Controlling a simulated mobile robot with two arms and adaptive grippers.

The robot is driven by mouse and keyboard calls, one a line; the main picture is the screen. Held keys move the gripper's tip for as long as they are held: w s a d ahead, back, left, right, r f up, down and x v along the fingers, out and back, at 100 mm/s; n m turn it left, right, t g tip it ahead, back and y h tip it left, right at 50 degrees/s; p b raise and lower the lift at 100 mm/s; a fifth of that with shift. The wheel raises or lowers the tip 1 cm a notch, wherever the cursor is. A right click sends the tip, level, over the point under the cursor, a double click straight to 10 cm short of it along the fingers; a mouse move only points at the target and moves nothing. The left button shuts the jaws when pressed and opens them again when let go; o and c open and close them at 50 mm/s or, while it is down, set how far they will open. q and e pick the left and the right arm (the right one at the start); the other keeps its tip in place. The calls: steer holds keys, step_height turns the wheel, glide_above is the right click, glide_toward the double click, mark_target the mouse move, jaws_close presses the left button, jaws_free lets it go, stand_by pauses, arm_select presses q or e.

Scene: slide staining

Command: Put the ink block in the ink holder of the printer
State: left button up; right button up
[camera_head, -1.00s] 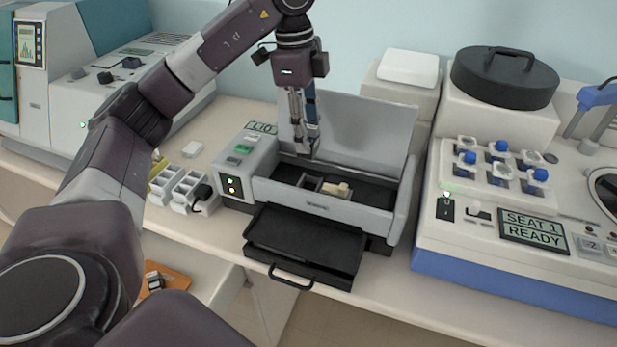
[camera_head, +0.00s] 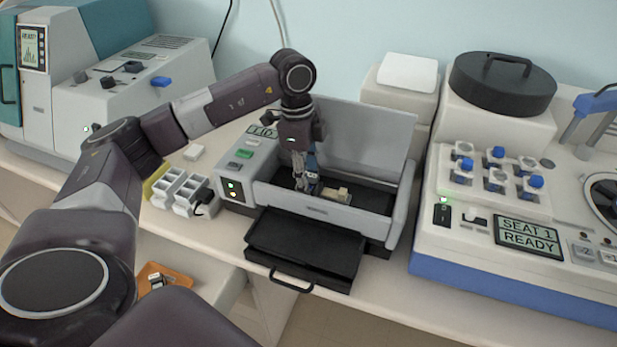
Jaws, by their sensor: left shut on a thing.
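The printer (camera_head: 318,208) stands open on the bench, with its lid raised at the back and its dark bay exposed. My left gripper (camera_head: 304,185) points down into the left part of the bay, where the ink holder (camera_head: 328,195) is. It is shut on a small dark thing that looks like the ink block, mostly hidden by the fingers. I cannot tell whether the block touches the holder floor. A beige piece (camera_head: 343,191) lies just right of the fingers. My right gripper is not in view.
A black tray (camera_head: 305,248) with a handle juts from the printer's front. White compartment boxes (camera_head: 183,192) stand left of it. A stainer with blue-capped bottles (camera_head: 495,190) stands to the right. The raised lid (camera_head: 365,135) is close behind my gripper.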

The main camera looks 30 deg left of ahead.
arm_select(q)
steer(key=shift+f, duration=0.2)
steer(key=o, duration=1)
steer(key=shift+c, duration=0.2)
steer(key=shift+r, duration=0.1)
steer(key=shift+r, duration=0.55)
step_height(320, 180, up, 11)
steer(key=a+b, duration=0.1)
steer(key=b, duration=0.1)
steer(key=shift+s+a+b, duration=0.15)
steer(key=shift+a+b, duration=0.05)
steer(key=shift+b, duration=0.15)
